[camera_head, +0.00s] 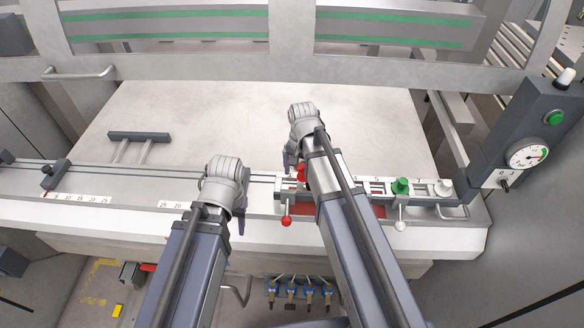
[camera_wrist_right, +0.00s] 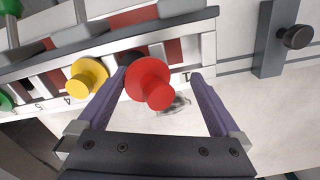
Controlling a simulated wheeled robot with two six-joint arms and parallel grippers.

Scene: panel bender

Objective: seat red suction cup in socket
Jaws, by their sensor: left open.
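The red suction cup (camera_wrist_right: 150,82) is in the right wrist view, between the two spread fingers of my right gripper (camera_wrist_right: 160,80). Its rim overlaps the left finger in the picture, and a gap shows to the right finger. Its lower end is hidden, so I cannot tell how it sits relative to a socket. In the head view only a bit of red (camera_head: 301,173) shows beside my right gripper (camera_head: 290,160). The socket rail (camera_wrist_right: 30,80) runs behind the cup. My left gripper (camera_head: 240,220) is open and empty over the front ledge.
A yellow cup (camera_wrist_right: 86,76) stands close to the left of the red one. A green cup (camera_head: 401,186) and a white cup (camera_head: 444,188) stand further right on the rail. A red-knobbed lever (camera_head: 286,221) sticks out in front. The pale table (camera_head: 220,120) behind is mostly clear.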

